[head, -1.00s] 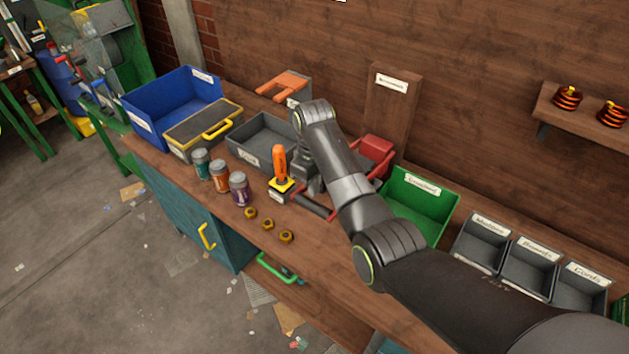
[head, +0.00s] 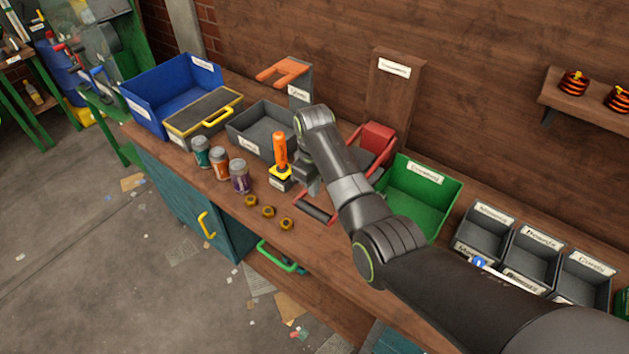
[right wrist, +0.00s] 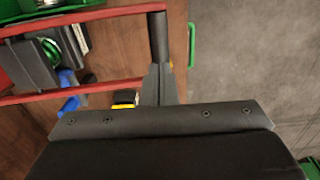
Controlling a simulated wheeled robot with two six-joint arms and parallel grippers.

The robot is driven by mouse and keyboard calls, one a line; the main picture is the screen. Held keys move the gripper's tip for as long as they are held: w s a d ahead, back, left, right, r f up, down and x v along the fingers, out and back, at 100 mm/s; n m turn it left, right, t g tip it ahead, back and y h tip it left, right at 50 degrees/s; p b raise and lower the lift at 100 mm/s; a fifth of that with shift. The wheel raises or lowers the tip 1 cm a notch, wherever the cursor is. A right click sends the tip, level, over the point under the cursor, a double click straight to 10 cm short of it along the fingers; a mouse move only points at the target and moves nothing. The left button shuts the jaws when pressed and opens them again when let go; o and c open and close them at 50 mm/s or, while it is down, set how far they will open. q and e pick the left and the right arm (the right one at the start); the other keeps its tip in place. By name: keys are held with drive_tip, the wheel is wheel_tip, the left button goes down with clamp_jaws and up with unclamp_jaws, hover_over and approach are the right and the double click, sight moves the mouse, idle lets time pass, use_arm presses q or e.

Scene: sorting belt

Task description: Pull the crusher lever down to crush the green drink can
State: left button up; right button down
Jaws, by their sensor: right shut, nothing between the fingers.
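The crusher is a red-topped device (head: 377,136) on the bench, mostly hidden behind my right arm in the head view. Its lever has red side arms and a dark cross handle (head: 317,210), low near the bench's front. The right wrist view shows the handle (right wrist: 158,38) and both red arms (right wrist: 85,98). A round green end, apparently the green can (right wrist: 50,45), shows between dark crusher parts; I cannot tell how flat it is. My right gripper (head: 312,186) is shut and empty, pointing down by the handle; its fingertips (right wrist: 158,84) look close to it, contact unclear. My left gripper is out of view.
An orange-handled tool (head: 280,150) stands left of my right gripper. A grey bin (head: 262,130) is behind; a green bin (head: 440,205) and small grey trays are right.

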drive_tip(key=shift+w+a+f+b, duration=0.15)
drive_tip(key=shift+f+b, duration=0.15)
drive_tip(key=shift+f, duration=0.55)
drive_tip(key=shift+s+f+b, duration=0.2)
drive_tip(key=shift+f+b, duration=0.3)
drive_tip(key=shift+f, duration=0.6)
